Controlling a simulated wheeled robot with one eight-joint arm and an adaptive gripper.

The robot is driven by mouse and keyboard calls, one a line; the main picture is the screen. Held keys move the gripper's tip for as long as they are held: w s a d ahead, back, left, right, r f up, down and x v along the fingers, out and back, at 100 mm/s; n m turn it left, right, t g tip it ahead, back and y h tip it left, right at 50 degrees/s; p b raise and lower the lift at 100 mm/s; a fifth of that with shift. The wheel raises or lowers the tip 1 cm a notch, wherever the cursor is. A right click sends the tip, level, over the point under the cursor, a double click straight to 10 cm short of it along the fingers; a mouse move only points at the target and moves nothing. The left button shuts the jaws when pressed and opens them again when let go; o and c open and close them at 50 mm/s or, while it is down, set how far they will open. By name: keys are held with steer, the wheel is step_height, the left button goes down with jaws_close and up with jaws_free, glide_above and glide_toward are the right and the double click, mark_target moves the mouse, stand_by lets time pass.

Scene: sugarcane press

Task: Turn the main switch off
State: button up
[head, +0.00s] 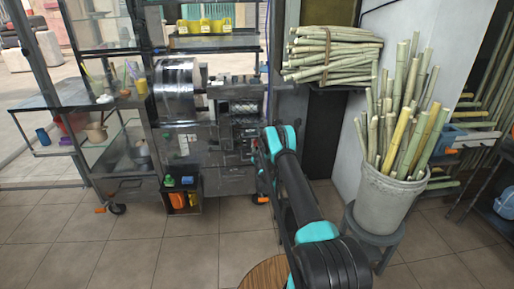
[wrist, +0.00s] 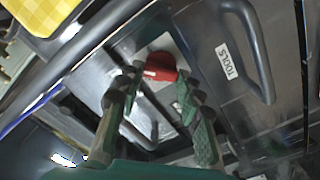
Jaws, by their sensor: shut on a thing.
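The main switch (wrist: 162,64) is a red knob on a bright metal plate, seen in the wrist view. My gripper (wrist: 158,80) has its two green-and-dark fingers on either side of the red knob and is shut on it. A small pale mark shows on the knob's near face. In the head view my black-and-teal arm reaches toward the lower front of the steel cane press (head: 238,125), and the switch and fingertips cannot be made out there.
A dark handle (wrist: 250,50) beside a "TOOLS" label is right of the switch. A yellow object (wrist: 40,14) is at the upper left. In the head view a bucket of cane (head: 392,205) stands on a stool at right, and a small crate (head: 183,196) sits below the press. The tiled floor at front left is clear.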

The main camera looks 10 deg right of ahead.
steer(key=n, duration=0.4)
steer(key=shift+f+n, duration=0.1)
steer(key=shift+n, duration=0.2)
steer(key=shift+a+f+n, duration=0.1)
steer(key=shift+n, duration=2.2)
steer(key=o, duration=1.2)
steer(key=shift+c, duration=0.2)
steer(key=s, duration=0.7)
steer(key=shift+s, duration=0.35)
